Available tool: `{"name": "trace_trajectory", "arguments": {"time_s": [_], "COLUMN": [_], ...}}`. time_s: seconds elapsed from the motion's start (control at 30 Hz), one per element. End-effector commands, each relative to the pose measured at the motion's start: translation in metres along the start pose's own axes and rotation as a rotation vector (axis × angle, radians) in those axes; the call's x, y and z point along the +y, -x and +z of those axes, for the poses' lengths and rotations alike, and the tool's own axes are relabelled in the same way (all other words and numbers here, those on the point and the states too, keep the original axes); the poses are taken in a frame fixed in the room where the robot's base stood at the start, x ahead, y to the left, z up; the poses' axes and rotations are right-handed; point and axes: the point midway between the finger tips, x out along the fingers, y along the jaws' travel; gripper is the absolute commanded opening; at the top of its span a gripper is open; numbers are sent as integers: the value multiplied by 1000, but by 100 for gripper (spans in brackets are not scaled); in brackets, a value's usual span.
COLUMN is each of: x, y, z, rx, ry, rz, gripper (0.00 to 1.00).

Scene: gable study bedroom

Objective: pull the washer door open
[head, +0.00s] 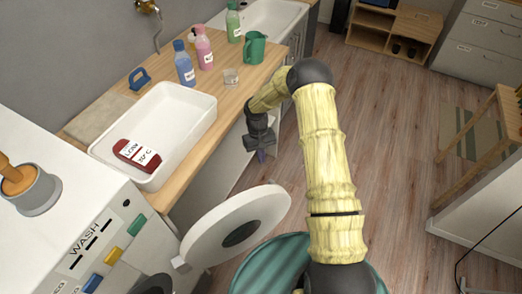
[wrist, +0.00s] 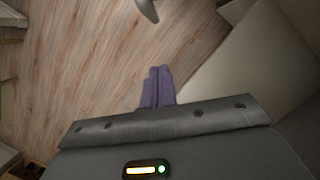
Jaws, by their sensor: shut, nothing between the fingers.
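The washer (head: 118,200) stands at the lower left, with "WASH" lettering and coloured buttons on its panel. Its round white door (head: 262,205), with a dark centre, stands swung out from the front, well open. The washer's opening is mostly cut off at the bottom edge. My gripper (head: 262,156) is beyond the door, beside the counter front, pointing down and apart from the door. In the wrist view its purple fingers (wrist: 158,88) are together with nothing between them. The door is not clearly identifiable in the wrist view.
A wooden counter (head: 195,150) holds a white tray (head: 205,117) with a red labelled item, bottles and a green jug (head: 255,48). A teal round object (head: 270,268) sits below the door. Wooden floor (head: 390,130) is clear on the right, before a wooden stand.

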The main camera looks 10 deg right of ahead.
Motion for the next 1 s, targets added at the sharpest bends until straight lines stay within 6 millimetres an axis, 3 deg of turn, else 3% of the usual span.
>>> {"name": "trace_trajectory", "arguments": {"time_s": [0.3,0.6,1.0], "x": [0,0,0], "y": [-55,-60,-62], "z": [2,36,39], "rx": [-3,0,1], "ry": [-1,-1,-1], "rz": [-1,0,0], "gripper": [0,0,0]}}
